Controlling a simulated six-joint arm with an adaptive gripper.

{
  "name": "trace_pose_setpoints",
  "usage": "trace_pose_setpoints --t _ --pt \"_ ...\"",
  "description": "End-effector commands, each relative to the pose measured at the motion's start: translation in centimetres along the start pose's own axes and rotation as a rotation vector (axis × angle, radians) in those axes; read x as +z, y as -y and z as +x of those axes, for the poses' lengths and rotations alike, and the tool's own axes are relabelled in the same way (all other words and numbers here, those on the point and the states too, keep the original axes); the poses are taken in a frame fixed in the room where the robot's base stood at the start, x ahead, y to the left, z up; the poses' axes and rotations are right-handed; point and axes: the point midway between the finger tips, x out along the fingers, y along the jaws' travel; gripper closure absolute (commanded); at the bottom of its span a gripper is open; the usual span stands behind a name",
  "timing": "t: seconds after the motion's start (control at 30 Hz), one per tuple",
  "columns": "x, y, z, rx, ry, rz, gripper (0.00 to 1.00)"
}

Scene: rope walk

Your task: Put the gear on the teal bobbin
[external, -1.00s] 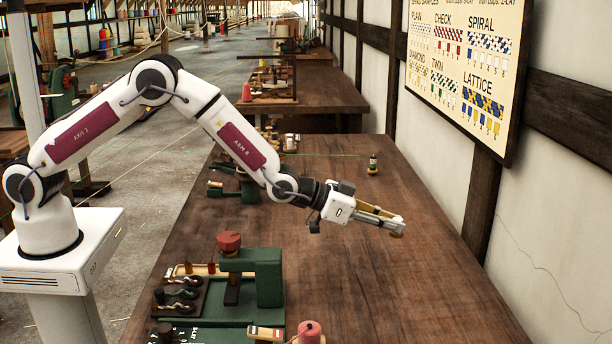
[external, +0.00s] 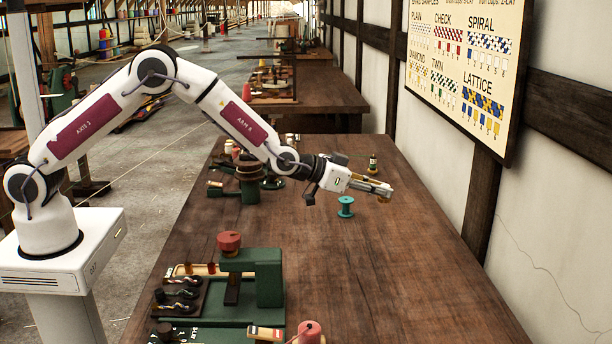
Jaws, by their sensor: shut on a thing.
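The teal bobbin (external: 346,207) stands upright on the dark wooden table, right of its middle. My gripper (external: 385,190) is above the table, a little up and to the right of the bobbin in the external view. Its fingers point to the right and are shut on a small brass-coloured piece, which looks like the gear (external: 384,199). Most of the gear is hidden by the fingers, and its teeth are too small to make out. The gear is apart from the bobbin in the picture.
A green and gold spool (external: 373,164) stands behind the gripper. A green machine with a red knob (external: 262,280) and a red spool (external: 310,332) are in front. The table's right front is clear.

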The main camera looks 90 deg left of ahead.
Motion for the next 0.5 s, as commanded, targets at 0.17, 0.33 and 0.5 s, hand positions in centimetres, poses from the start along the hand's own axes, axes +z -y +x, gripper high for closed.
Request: trace_pose_setpoints --t 0.17,0.33,0.5 --pt "-1.1 5.0 -0.5 -0.092 -0.001 -0.04 1.0" --pt "-1.8 9.3 -1.1 -0.175 0.0 -0.074 1.0" --pt "-2.1 13.4 -2.1 -0.26 0.001 -0.109 1.0"
